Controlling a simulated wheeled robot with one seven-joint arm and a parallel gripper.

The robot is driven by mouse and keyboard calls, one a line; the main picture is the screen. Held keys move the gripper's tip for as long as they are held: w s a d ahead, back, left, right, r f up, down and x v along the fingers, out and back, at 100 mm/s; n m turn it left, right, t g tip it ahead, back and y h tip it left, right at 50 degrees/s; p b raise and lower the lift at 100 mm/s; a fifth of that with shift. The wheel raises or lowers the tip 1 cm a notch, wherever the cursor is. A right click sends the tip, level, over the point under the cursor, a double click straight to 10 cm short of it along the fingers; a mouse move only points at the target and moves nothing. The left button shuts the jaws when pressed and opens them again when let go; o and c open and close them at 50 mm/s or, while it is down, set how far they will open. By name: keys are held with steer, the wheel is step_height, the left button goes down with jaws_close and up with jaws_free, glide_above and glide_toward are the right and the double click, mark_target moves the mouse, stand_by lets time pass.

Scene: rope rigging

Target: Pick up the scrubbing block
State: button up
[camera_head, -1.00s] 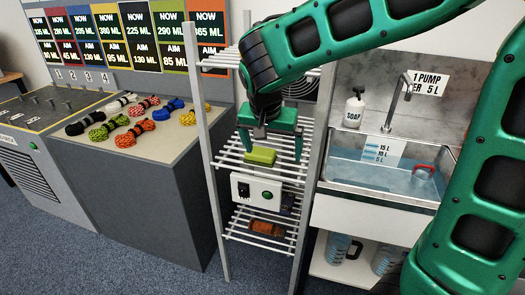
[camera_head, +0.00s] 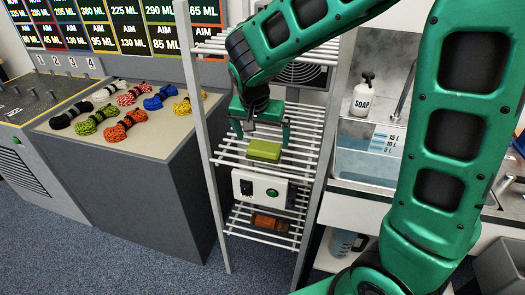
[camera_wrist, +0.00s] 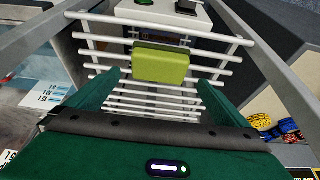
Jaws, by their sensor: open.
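The scrubbing block is a yellow-green block (camera_head: 264,150) lying on the slatted middle shelf of the white rack. In the wrist view the block (camera_wrist: 160,65) lies on the white bars, ahead of my fingertips and roughly centred between them. My gripper (camera_head: 260,138) is open and empty, with its green fingers pointing down over that shelf behind the block. In the wrist view my gripper (camera_wrist: 152,78) shows one finger on each side, apart from the block.
White rack posts (camera_head: 205,130) stand close on both sides. A white switch box (camera_head: 265,188) hangs below the shelf, and a brown-orange block (camera_head: 268,222) lies on the lower shelf. A sink and a soap bottle (camera_head: 362,95) are at right; rope bundles (camera_head: 125,125) lie on the left counter.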

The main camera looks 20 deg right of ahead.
mark_target(264, 146)
steer(key=shift+x, duration=2.7)
steer(key=shift+s, duration=0.2)
steer(key=c, duration=1.1)
steer(key=shift+s+a+r, duration=0.1)
steer(key=shift+r, duration=0.75)
steer(key=s+a, duration=0.3)
steer(key=s, duration=0.1)
steer(key=s+a, duration=0.4)
steer(key=s, duration=0.1)
steer(key=s+a, duration=0.3)
steer(key=s, duration=0.2)
steer(key=shift+s+a+f, duration=0.1)
steer(key=shift+s+a, duration=0.1)
